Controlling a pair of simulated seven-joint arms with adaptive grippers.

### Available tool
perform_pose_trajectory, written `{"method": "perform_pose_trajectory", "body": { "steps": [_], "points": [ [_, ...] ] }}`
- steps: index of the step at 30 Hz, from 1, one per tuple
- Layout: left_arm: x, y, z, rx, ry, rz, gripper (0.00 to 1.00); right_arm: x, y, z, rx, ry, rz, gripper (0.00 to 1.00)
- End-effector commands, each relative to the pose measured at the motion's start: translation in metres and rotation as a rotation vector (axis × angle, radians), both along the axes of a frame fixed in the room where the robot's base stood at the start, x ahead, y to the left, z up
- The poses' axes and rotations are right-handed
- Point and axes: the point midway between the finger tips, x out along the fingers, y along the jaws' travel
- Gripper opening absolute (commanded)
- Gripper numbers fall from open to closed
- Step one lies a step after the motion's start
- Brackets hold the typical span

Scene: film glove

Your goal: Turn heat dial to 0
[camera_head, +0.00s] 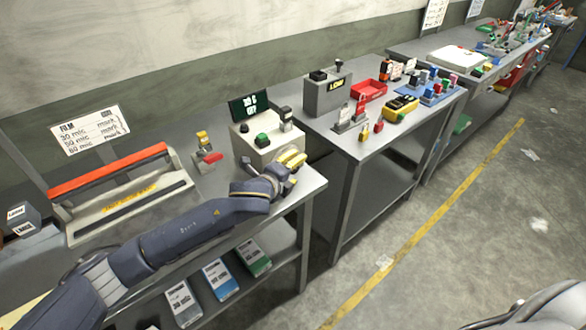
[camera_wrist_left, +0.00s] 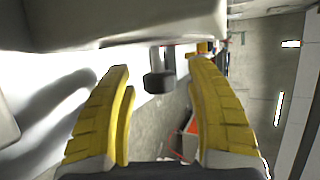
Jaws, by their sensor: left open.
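A cream control box (camera_head: 254,150) stands on the near bench with a dark green display (camera_head: 248,107), a green button (camera_head: 261,139) and small dark knobs on top. I cannot read a heat dial's marking or setting. My left gripper (camera_head: 291,162) is at the right front of this box, its yellow fingers open. In the left wrist view the open fingers (camera_wrist_left: 160,85) point forward with a dark knob (camera_wrist_left: 158,81) in line with the gap between them. The knob appears apart from both fingers. I cannot tell which knob is the heat dial.
A sealer with a red bar (camera_head: 108,168) and a film sign (camera_head: 90,130) stand at left. A second bench holds a grey box (camera_head: 327,95) and a red tray (camera_head: 369,90). Packs sit on the lower shelf.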

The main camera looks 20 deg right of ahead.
Motion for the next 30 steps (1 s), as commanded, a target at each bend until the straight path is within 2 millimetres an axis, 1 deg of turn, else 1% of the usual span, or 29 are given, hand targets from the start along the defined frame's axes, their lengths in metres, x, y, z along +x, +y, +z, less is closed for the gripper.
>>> {"method": "perform_pose_trajectory", "body": {
  "steps": [4, 8, 21, 24, 30],
  "points": [
    [-0.001, 0.002, 0.001, 0.000, 0.000, 0.000, 0.55, 0.000, -0.001, 0.000, 0.000, 0.001, 0.000, 0.00],
    [-0.008, 0.009, 0.005, 0.001, -0.001, 0.001, 0.55, 0.000, -0.001, 0.000, 0.000, 0.000, 0.000, 0.00],
    [-0.057, 0.053, 0.032, 0.000, 0.000, 0.000, 0.55, 0.000, 0.000, 0.000, 0.000, 0.000, 0.000, 0.00],
    [-0.066, 0.061, 0.038, -0.001, 0.000, -0.001, 0.55, 0.000, 0.000, 0.000, 0.000, 0.000, 0.000, 0.00],
    [-0.077, 0.072, 0.045, -0.001, -0.001, 0.000, 0.55, 0.000, 0.000, 0.000, 0.000, 0.000, 0.000, 0.00]
  ]
}}
